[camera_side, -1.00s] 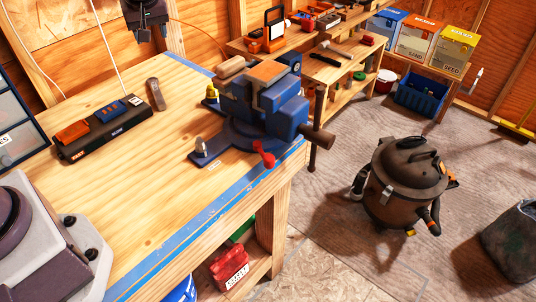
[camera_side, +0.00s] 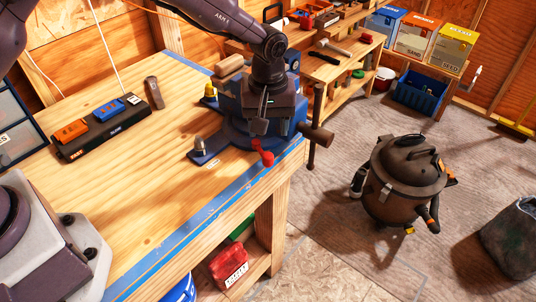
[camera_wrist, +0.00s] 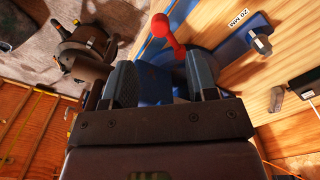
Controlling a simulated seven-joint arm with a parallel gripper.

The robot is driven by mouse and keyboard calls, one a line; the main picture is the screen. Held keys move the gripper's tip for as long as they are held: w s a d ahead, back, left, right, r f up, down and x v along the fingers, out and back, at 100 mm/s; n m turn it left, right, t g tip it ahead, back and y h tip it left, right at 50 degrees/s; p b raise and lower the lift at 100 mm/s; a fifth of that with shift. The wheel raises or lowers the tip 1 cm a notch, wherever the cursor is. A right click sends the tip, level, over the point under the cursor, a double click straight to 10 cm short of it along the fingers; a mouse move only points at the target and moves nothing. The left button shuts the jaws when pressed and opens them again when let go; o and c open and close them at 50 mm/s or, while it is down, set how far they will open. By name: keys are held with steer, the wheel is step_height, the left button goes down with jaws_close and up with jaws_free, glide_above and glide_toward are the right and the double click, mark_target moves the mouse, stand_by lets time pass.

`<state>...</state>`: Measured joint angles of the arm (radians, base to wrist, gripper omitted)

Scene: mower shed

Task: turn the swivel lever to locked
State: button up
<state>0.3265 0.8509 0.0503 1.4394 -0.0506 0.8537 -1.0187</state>
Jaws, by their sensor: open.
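The swivel lever (camera_side: 264,155) is a short red handle with a round knob at the front of the blue vise base (camera_side: 208,150). It also shows in the wrist view (camera_wrist: 167,30), sticking out past my fingertips. My gripper (camera_side: 260,122) hangs pointing down in front of the blue vise (camera_side: 228,103), above and close to the lever, and covers much of the vise body. In the wrist view my gripper (camera_wrist: 162,72) has its two fingers apart, with blue vise metal showing between them. I cannot tell whether a finger touches the lever or the vise.
The vise's bar (camera_side: 316,138) juts out to the right beside my gripper. A black box with orange and blue parts (camera_side: 103,127) and a small tool (camera_side: 154,93) lie on the bench (camera_side: 130,195). The bench's left middle is clear. A shop vacuum (camera_side: 400,180) stands on the floor.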

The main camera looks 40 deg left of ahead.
mark_target(268, 154)
step_height(268, 154, down, 9)
steer(key=shift+f, duration=0.1)
stand_by(0.3)
